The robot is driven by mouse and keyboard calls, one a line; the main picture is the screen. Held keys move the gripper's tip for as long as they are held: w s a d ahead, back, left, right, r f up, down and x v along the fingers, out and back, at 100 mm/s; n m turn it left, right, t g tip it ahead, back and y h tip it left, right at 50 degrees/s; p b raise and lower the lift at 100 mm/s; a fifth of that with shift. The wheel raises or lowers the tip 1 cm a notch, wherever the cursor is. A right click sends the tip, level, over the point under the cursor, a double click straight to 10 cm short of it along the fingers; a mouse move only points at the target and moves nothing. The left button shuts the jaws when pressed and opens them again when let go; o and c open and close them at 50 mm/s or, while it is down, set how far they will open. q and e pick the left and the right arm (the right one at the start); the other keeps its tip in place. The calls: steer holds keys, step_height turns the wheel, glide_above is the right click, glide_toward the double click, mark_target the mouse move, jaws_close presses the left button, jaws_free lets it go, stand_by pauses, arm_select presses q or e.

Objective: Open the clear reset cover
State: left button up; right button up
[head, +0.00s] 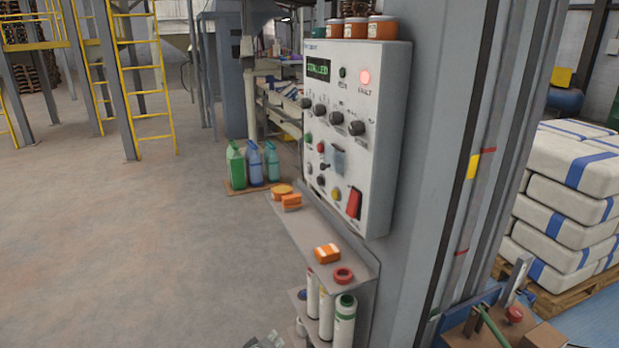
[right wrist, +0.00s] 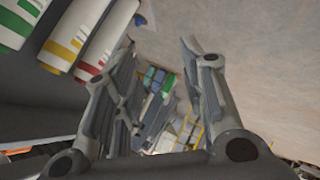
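The control panel (head: 352,135) is a pale box on a grey column in the head view. A small bluish see-through piece (head: 339,161), which looks like the clear reset cover, is on its middle right, beside small buttons. I cannot tell what lies under it or whether it is lifted. My right gripper (head: 268,341) just shows at the bottom edge of the head view, well below the panel and left of the shelf tubes. In the right wrist view its fingers (right wrist: 165,95) are spread wide with nothing held between them. My left gripper is not in view.
A lit red lamp (head: 365,77), black knobs (head: 338,117) and a red switch (head: 354,203) are on the panel. Below it, a shelf (head: 325,238) holds orange items, with white tubes (head: 344,322) underneath. Jugs (head: 253,163) stand behind. Floor at left is clear.

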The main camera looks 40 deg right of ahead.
steer(key=w+d+r+m+h+b, duration=0.15)
steer(key=w+r, duration=0.25)
steer(key=r, duration=0.4)
steer(key=w+d+r+m+h, duration=0.2)
steer(key=w+d+r, duration=0.1)
steer(key=r, duration=0.5)
steer(key=m+g+h+b, duration=0.2)
steer(key=m+h, duration=0.3)
steer(key=m, duration=0.3)
glide_toward(321, 168)
steer(key=w+a+f, duration=0.4)
steer(key=w+f, duration=0.2)
steer(key=f, duration=0.5)
steer(key=s+d+r+m+g+h, duration=0.25)
steer(key=s+r+m, duration=0.2)
steer(key=r, duration=0.55)
steer(key=shift+m+g, duration=0.25)
steer(key=shift+m, duration=0.05)
steer(key=d+p, duration=0.1)
steer(key=d, duration=0.4)
steer(key=w+d+p, duration=0.1)
steer(key=d, duration=0.2)
steer(key=shift+d+p, duration=0.2)
steer(key=shift+p, duration=0.1)
steer(key=shift+d+f, duration=0.15)
steer(key=shift+d, duration=0.5)
jaws_close()
